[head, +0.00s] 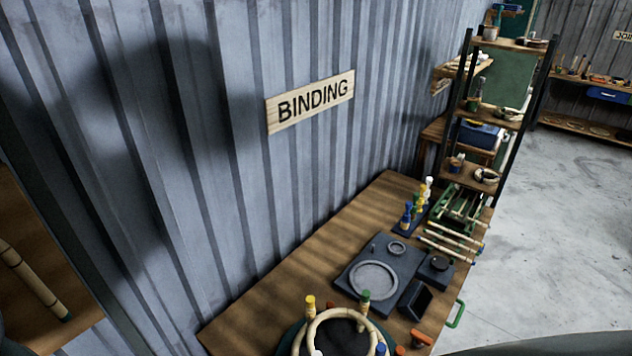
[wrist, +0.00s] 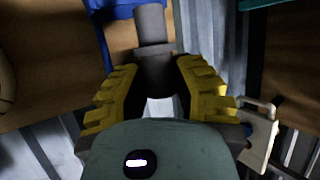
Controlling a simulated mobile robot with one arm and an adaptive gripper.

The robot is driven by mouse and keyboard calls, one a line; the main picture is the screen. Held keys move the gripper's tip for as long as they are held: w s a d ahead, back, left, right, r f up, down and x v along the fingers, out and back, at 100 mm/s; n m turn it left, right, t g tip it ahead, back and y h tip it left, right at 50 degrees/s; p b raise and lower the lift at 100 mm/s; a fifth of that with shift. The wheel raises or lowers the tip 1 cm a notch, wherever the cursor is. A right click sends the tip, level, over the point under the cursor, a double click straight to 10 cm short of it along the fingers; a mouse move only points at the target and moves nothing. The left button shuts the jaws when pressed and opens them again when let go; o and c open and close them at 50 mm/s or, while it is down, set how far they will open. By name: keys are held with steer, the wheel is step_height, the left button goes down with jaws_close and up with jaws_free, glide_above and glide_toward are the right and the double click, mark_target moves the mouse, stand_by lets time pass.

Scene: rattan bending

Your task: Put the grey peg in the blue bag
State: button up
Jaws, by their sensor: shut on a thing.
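In the wrist view, my gripper (wrist: 158,75) has its yellow ridged fingers closed around a grey peg (wrist: 151,26). The peg has a narrower end pointing away from the gripper and a wider, darker part between the fingers. A blue object (wrist: 106,12) lies behind the peg at the top of the wrist view; it is cut off by the frame, and I cannot tell if it is the blue bag. The peg overlaps it in the picture; I cannot tell if they touch. My gripper and the peg are not visible in the head view.
A wooden bench (head: 250,304) stands under the "BINDING" sign (head: 310,101). It holds a dark plate fixture (head: 345,281), a rattan ring (head: 303,335) and several rods. A shelf rack (head: 500,118) with a blue box (head: 480,133) stands behind. The concrete floor (head: 545,250) on the right is clear.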

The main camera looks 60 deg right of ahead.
steer(key=w+d+f+p, duration=0.1)
steer(key=w+p, duration=0.6)
steer(key=w, duration=0.7)
steer(key=shift+f+p, duration=0.4)
steer(key=shift+d, duration=0.1)
steer(key=o, duration=0.9)
steer(key=shift+o, duration=0.2)
steer(key=shift+s, duration=0.1)
steer(key=v, duration=1.1)
steer(key=shift+s+d+r, duration=0.15)
steer(key=shift+s+d, duration=0.1)
steer(key=shift+d, duration=0.05)
